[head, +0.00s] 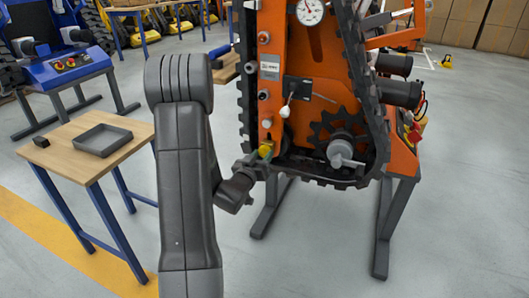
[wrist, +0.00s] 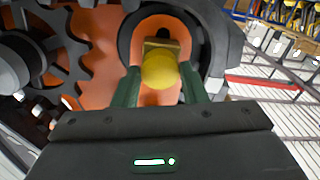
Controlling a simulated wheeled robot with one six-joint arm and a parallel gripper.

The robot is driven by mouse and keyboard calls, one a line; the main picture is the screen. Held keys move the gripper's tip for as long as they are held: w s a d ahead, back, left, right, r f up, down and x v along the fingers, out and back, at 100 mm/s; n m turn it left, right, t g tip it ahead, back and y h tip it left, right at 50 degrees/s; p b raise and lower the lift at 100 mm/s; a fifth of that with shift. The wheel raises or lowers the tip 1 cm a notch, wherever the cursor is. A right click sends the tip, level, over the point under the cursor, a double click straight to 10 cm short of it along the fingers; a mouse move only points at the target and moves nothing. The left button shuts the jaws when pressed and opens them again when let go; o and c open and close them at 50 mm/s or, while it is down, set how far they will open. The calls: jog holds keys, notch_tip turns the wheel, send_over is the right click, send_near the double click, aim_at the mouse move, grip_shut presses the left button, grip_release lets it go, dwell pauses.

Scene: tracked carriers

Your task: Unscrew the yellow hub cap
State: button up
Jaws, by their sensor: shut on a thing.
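The yellow hub cap (head: 266,149) is low on the left side of the orange tracked carrier (head: 308,75), inside the black track. In the wrist view the yellow cap (wrist: 159,70) shows as a rounded knob in front of a dull brass-coloured part (wrist: 160,46), within a dark ring. My gripper (head: 260,157) reaches the cap from the lower left. In the wrist view my gripper (wrist: 160,80) has one green finger on each side of the cap and is shut on it. The exact contact at the fingertips is partly hidden by the cap.
A toothed sprocket (head: 337,132) with a grey hub sits right of the cap. The black track (head: 365,80) curves closely around. A wooden table (head: 75,158) with a grey tray (head: 102,139) stands at left. The floor in front is clear.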

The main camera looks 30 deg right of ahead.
jog(key=n+p, duration=0.1)
jog(key=n, duration=0.3)
jog(key=shift+r, duration=0.1)
jog(key=n+p, duration=0.1)
jog(key=n, duration=0.2)
jog(key=shift+n+p, duration=0.3)
jog(key=shift+n, duration=1)
jog(key=n+p, duration=0.2)
jog(key=n, duration=0.3)
jog(key=shift+n+p, duration=0.3)
jog(key=n+p, duration=0.1)
jog(key=n, duration=0.3)
